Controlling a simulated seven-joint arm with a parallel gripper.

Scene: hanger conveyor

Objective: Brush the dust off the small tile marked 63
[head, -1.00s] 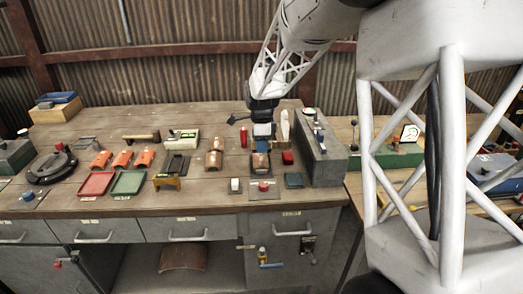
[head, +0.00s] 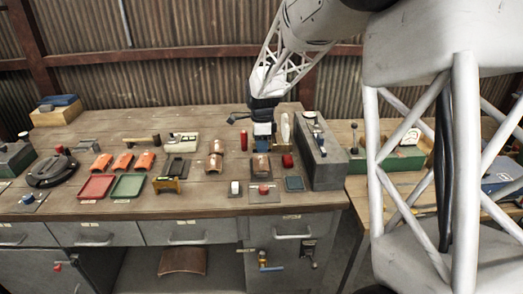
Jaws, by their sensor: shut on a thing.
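My gripper (head: 262,122) is a dark shape at the end of the white lattice arm, right of the bench's middle. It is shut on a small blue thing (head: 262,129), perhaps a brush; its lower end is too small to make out. Directly below and in front is a small brown curved tile (head: 261,163). I cannot tell whether the held thing touches it. No number is readable, so I cannot tell which tile is marked 63, nor see dust.
A grey metal block (head: 322,165) stands close right of the gripper, with a pale upright thing (head: 285,127) between. A red cylinder (head: 243,140) stands just left. Red (head: 97,187) and green (head: 129,186) trays lie at front left. A small red block (head: 287,160) is beside the brown tile.

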